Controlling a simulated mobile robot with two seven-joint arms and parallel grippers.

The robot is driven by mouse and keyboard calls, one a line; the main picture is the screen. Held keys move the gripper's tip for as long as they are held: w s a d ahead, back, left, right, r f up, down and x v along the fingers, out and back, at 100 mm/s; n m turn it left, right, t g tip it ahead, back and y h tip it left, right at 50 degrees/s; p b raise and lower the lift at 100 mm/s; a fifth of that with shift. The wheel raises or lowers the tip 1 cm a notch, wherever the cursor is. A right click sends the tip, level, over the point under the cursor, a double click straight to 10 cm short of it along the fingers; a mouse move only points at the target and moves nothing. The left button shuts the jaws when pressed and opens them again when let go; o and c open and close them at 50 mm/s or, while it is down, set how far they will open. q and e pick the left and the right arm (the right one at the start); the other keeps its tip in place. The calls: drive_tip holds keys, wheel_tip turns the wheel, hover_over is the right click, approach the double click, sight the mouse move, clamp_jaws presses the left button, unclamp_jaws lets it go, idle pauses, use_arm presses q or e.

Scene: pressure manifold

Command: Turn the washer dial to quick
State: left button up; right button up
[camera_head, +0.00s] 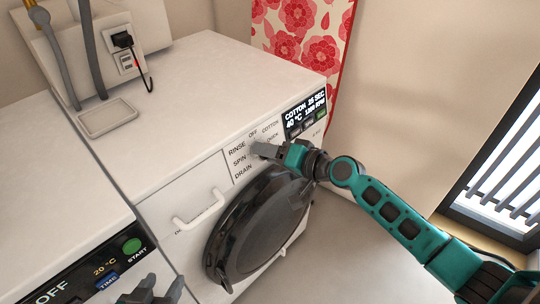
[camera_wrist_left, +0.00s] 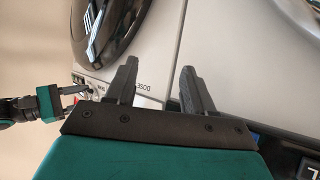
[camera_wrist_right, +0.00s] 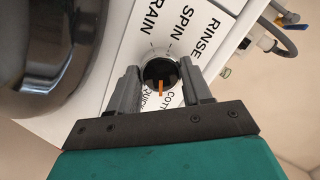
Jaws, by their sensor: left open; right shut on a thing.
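The washer (camera_head: 180,90) is white with a dark round door. Its dial (camera_wrist_right: 157,70) is a black round knob with an orange pointer mark, ringed by printed words including rinse, spin, drain, cotton and quick. My right gripper (camera_wrist_right: 160,80) is shut on the dial, one finger on each side. In the right wrist view the orange mark points down toward the palm, toward the side of the cotton and quick labels. In the head view my right gripper (camera_head: 264,149) largely hides the dial. My left gripper (camera_head: 158,286) is open and empty at the bottom edge.
A lit display (camera_head: 305,108) right of the dial reads cotton. A white drawer handle (camera_head: 202,209) and the dark door (camera_head: 262,225) are below the dial. A second machine's panel (camera_head: 100,275) is at lower left, near my left gripper. A wall outlet with a plug (camera_head: 123,41) is behind.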

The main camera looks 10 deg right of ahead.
drive_tip(key=m, duration=0.3)
drive_tip(key=shift+m, duration=0.8)
drive_tip(key=shift+t, duration=0.3)
drive_tip(key=o, duration=1.1)
drive_tip(key=shift+c, duration=0.2)
drive_tip(key=v, duration=1.3)
drive_tip(key=shift+f+b, duration=0.15)
drive_tip(key=shift+b, duration=0.15)
